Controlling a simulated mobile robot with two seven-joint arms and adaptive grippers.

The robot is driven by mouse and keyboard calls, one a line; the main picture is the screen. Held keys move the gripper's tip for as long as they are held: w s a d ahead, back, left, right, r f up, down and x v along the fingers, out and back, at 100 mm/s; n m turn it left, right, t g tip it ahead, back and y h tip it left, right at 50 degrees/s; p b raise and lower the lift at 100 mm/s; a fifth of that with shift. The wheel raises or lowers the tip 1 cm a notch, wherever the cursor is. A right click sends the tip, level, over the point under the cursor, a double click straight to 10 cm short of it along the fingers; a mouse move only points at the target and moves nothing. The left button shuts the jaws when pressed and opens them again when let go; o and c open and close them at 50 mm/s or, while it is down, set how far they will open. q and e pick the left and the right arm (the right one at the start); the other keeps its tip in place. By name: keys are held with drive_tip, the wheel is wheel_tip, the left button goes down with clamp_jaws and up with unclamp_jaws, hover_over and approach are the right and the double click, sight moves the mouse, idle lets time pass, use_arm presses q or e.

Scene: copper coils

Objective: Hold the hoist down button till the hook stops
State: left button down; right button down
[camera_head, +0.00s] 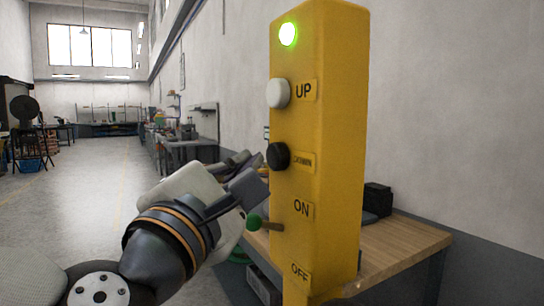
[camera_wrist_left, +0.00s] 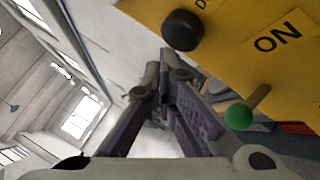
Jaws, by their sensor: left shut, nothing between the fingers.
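The yellow hoist control box (camera_head: 330,140) stands upright in the head view, with a lit green lamp (camera_head: 288,33) at its top. Below are a white UP button (camera_head: 279,93) and the black DOWN button (camera_head: 277,156). A green-knobbed lever (camera_head: 254,221) sticks out beside the ON label. My left gripper (camera_head: 257,163) is shut and empty, its fingertips close to the DOWN button. In the left wrist view, the fingertips (camera_wrist_left: 164,62) lie just below and left of that button (camera_wrist_left: 183,30); I cannot tell whether they touch it. The hook and my right gripper are not in view.
A wooden bench (camera_head: 405,245) with a black box (camera_head: 378,198) stands behind the control box, by the wall. The lever's green knob (camera_wrist_left: 239,117) is close to the right of my left fingers. Open floor (camera_head: 90,190) stretches away at left.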

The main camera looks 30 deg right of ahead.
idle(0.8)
use_arm(q)
drive_tip(key=shift+d, duration=0.45)
drive_tip(key=shift+d, duration=0.5)
idle(0.5)
drive_tip(key=shift+a, duration=0.1)
idle(4.0)
drive_tip(key=shift+a, duration=0.85)
drive_tip(key=shift+s+a+p, duration=0.1)
drive_tip(key=shift+a+p, duration=0.4)
drive_tip(key=shift+a, duration=2)
